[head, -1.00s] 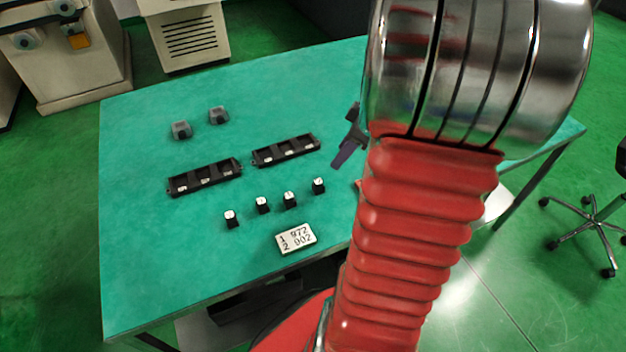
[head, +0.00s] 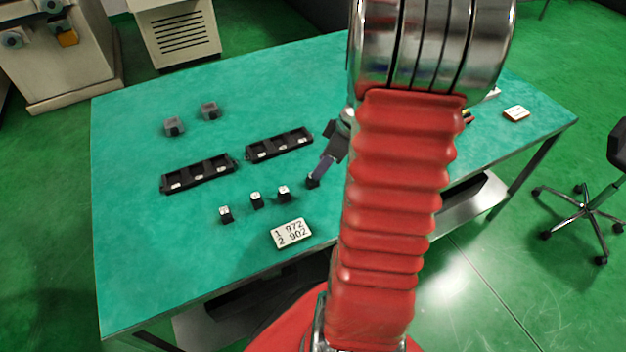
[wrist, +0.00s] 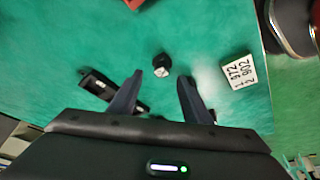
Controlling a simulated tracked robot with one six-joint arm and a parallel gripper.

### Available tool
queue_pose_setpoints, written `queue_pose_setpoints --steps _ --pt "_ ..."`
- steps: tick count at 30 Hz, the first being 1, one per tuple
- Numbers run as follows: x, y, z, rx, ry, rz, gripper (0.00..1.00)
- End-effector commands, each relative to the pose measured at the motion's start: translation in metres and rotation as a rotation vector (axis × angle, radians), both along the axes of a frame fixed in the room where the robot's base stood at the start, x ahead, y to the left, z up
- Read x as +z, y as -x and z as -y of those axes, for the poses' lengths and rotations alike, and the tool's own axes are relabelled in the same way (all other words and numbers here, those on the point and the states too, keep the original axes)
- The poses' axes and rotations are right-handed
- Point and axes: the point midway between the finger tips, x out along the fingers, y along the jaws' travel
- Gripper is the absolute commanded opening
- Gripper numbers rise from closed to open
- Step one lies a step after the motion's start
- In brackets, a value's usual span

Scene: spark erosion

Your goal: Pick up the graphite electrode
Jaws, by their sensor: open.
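Several small black blocks with white marked tops stand in a row on the green table; they look like the electrodes. The rightmost block (head: 312,181) is right below my gripper (head: 323,165) in the head view, partly covered by a finger. In the wrist view one block (wrist: 162,64) shows just ahead of and between the fingertips of my gripper (wrist: 160,82), which is open and empty. The other blocks (head: 284,194), (head: 256,200) and (head: 225,214) stand to the left. I cannot read their tops.
Two black slotted trays (head: 198,173), (head: 279,144) lie behind the blocks. A white number card (head: 291,233) lies in front. Two grey pieces (head: 174,127), (head: 210,111) stand at the back left. My red arm hides the table's middle right.

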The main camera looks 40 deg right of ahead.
Motion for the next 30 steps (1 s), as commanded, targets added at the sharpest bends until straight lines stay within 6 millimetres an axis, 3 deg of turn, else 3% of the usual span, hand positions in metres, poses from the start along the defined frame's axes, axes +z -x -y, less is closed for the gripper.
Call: queue_pose_setpoints --steps 11,22,30 --pt "-0.004 -0.001 -0.001 0.000 -0.001 0.000 0.44" --pt "-0.042 -0.015 -0.012 0.000 -0.001 0.000 0.44" --pt "-0.048 -0.017 -0.012 0.000 0.000 0.001 0.44"
